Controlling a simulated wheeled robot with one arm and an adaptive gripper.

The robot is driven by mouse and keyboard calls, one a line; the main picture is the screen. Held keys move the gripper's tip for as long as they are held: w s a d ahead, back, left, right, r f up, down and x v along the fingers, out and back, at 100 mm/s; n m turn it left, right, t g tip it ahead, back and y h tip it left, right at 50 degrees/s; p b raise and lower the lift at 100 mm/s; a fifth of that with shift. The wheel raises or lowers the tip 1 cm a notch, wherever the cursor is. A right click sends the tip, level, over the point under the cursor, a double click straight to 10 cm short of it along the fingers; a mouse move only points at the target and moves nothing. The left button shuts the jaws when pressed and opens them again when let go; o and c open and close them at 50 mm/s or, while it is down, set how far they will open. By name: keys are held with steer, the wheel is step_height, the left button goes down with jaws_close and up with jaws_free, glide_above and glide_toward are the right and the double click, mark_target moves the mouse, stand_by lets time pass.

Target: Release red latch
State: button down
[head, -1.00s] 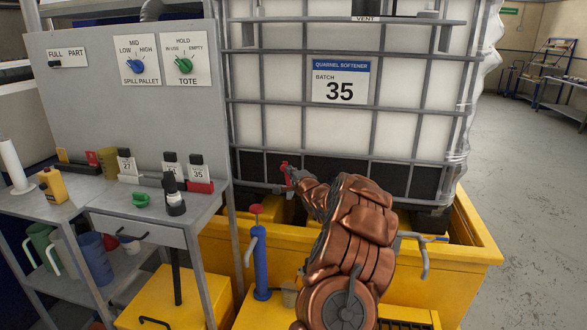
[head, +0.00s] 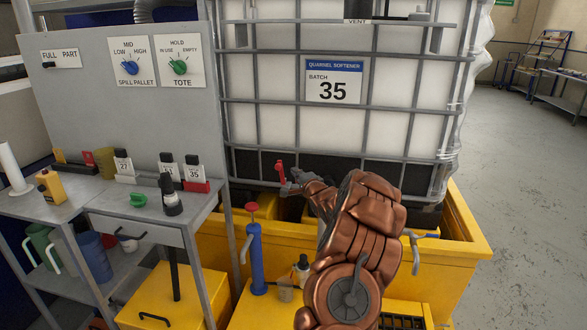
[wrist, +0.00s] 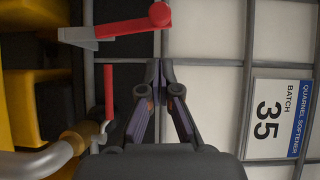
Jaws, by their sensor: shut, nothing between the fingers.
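A red latch lever (head: 280,172) with a rounded end stands upright low on the front of the caged tote. In the wrist view the lever (wrist: 120,27) lies across the top, with a grey wedge-shaped piece at its lower end. My gripper (head: 291,184) is just right of it in the head view. In the wrist view my gripper (wrist: 159,66) has its fingertips together, empty, with a visible gap to the lever. A second, smaller red handle (wrist: 108,92) on a grey metal fitting is beside the fingers; my arm seems to hide it in the head view.
The white tote (head: 275,100) stands in a yellow spill pallet (head: 465,235). A blue pump (head: 255,260) with a red top stands left of my arm. A bench (head: 105,200) with bottles is at the left. A grey pipe (wrist: 40,160) is close by. Open floor lies right.

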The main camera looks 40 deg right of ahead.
steer(key=b+v, duration=0.2)
steer(key=v, duration=0.7)
steer(key=shift+s+f, duration=0.15)
steer(key=shift+f, duration=0.1)
steer(key=shift+a, duration=0.15)
steer(key=w+a+n+g+y, duration=0.25)
steer(key=a+n, duration=0.25)
steer(key=a, duration=0.8)
steer(key=s+a+f+n+g+y, duration=0.1)
steer(key=s+a+n+g, duration=0.2)
steer(key=a, duration=0.5)
steer(key=s+a+n+g+y, duration=0.1)
steer(key=s+a+n+g, duration=0.2)
steer(key=a, duration=0.4)
steer(key=s+a+n+g, duration=0.3)
steer(key=s+a, duration=0.3)
steer(key=s, duration=0.6)
steer(key=s+a+n+g+y+p, duration=0.1)
steer(key=s+a+n+g, duration=0.2)
steer(key=s+a, duration=0.4)
steer(key=s+a+n+g, duration=0.4)
steer(key=s+a, duration=0.2)
steer(key=s, duration=1)
steer(key=shift+s+a+r+p, duration=0.15)
steer(key=shift+s+r+p, duration=0.2)
steer(key=shift+s+p, duration=0.05)
